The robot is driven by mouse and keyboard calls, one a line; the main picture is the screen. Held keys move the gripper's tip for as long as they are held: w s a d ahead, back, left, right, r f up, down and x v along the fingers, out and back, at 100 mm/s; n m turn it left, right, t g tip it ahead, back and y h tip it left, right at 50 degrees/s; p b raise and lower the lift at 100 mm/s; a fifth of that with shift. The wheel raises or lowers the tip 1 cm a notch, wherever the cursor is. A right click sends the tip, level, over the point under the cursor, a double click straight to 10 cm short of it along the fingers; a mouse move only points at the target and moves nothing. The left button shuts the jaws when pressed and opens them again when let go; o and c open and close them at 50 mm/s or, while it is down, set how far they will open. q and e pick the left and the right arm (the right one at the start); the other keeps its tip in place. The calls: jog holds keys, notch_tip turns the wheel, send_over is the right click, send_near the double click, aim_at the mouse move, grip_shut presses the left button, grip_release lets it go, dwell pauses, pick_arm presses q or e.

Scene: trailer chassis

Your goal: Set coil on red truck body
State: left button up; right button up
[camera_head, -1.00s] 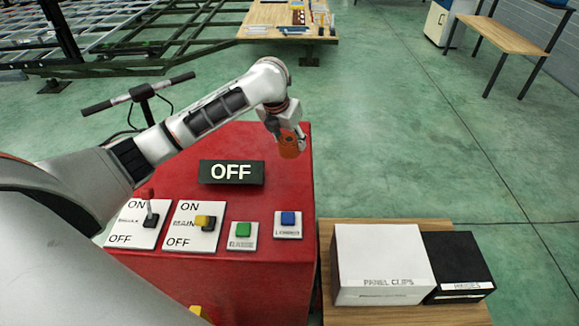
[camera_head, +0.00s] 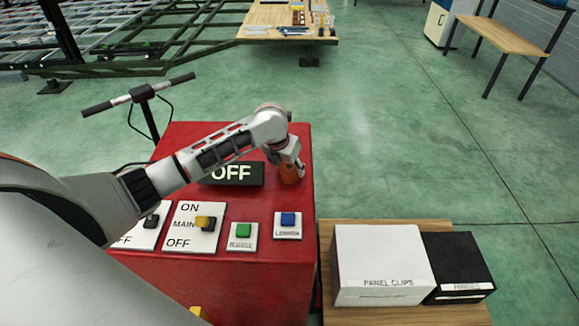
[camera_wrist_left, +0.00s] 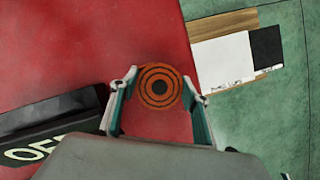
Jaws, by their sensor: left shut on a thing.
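The coil (camera_head: 289,174) is a small orange cylinder over the top of the red truck body (camera_head: 290,255), close to its right edge and right of the OFF sign. In the left wrist view the coil (camera_wrist_left: 159,67) shows as orange and dark rings around a dark centre, with red surface behind it. My left gripper (camera_head: 288,165) points down and is shut on the coil, with one finger on each side of it. I cannot tell whether the coil's underside touches the red surface. My right gripper is not in view.
The red top carries the OFF sign (camera_head: 245,174), switch plates (camera_head: 180,225), a green button (camera_head: 243,230) and a blue button (camera_head: 288,218). A white box (camera_head: 380,258) and a black box (camera_head: 456,262) stand on a wooden surface at right. A handlebar (camera_head: 140,92) stands behind.

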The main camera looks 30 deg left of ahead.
pick_arm(q)
jog(key=o, duration=1.2)
jog(key=shift+o, duration=0.2)
jog(key=shift+r, duration=0.1)
jog(key=v, duration=1.2)
